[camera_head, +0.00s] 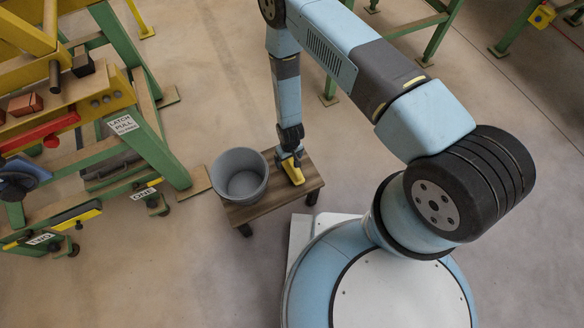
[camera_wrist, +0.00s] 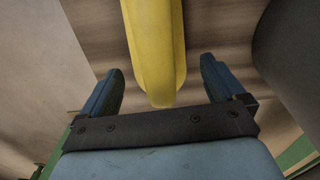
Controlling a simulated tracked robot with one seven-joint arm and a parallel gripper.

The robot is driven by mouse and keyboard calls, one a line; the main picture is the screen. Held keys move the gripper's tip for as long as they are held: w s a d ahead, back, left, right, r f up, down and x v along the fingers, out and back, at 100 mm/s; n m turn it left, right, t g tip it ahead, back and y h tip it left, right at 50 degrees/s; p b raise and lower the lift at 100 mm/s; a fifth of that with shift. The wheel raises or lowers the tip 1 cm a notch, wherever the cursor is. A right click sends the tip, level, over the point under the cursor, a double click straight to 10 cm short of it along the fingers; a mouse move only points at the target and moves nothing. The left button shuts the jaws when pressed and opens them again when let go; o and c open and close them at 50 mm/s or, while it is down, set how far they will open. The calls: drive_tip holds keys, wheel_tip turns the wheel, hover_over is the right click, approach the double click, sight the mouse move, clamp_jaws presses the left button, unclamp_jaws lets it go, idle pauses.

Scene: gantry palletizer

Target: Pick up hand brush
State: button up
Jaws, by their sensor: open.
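The hand brush shows as a yellow handle (camera_wrist: 158,50) in the wrist view, and as a small yellow piece (camera_head: 293,172) in the head view. It is on or just above a small wooden stool (camera_head: 248,212); the contact is hard to tell. My gripper (camera_wrist: 160,88) is open, with one blue finger on each side of the handle's near end and a gap on both sides. In the head view my gripper (camera_head: 291,155) points down over the brush and hides part of it. The bristles cannot be made out.
A grey bucket (camera_head: 240,176) stands on the stool, just left of the brush; its dark side shows at the right in the wrist view. A green and yellow frame (camera_head: 150,130) with a "LATCH PULL" sign stands at the left. The floor (camera_head: 210,90) behind the stool is clear.

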drive_tip(key=shift+f, duration=0.75)
drive_tip(key=c, duration=1.2)
